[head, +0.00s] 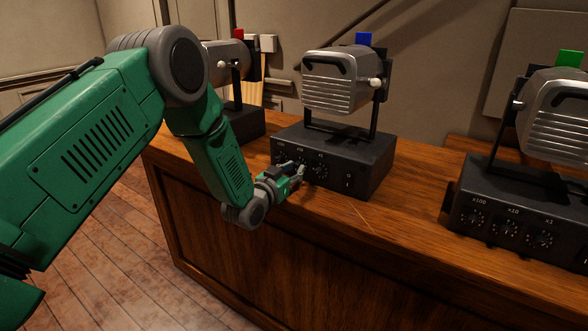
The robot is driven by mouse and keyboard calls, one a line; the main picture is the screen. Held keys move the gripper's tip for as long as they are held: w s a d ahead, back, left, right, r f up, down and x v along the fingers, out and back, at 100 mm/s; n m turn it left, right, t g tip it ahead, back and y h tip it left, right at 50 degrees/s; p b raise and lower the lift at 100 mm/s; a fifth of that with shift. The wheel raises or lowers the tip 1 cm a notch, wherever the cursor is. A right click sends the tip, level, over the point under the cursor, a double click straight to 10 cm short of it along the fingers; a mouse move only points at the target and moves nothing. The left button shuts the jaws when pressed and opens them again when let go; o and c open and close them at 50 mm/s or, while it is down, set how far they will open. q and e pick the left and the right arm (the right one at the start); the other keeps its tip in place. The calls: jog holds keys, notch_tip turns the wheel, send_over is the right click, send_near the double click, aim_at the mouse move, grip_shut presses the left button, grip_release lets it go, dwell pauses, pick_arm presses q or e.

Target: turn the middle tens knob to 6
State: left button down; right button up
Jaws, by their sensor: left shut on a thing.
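The middle unit is a dark box (355,167) with a grey ribbed lamp (337,82) and a blue tab (363,39) on top. Its front panel has a row of dials marked x100, x10 and x1. My left gripper (299,171) is at this panel, shut on the middle tens knob, which its fingers hide. The knob's setting cannot be read. The x1 dial (321,170) shows just right of the fingers. My right gripper is not in view.
A similar unit with a green tab (570,58) stands at the right, its x100, x10 and x1 dials visible. Another with a red tab (239,34) stands behind my left arm. Bare wooden desktop (410,190) lies between the middle and right units.

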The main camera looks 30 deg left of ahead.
pick_arm(q)
jog(key=shift+s+f+m, duration=0.15)
jog(key=shift+f+m, duration=0.25)
jog(key=shift+m, duration=0.2)
jog(key=c, duration=1.4)
grip_release()
jog(key=shift+w, duration=0.2)
jog(key=shift+r, duration=0.1)
jog(key=s, duration=1.2)
jog(key=shift+a, duration=0.3)
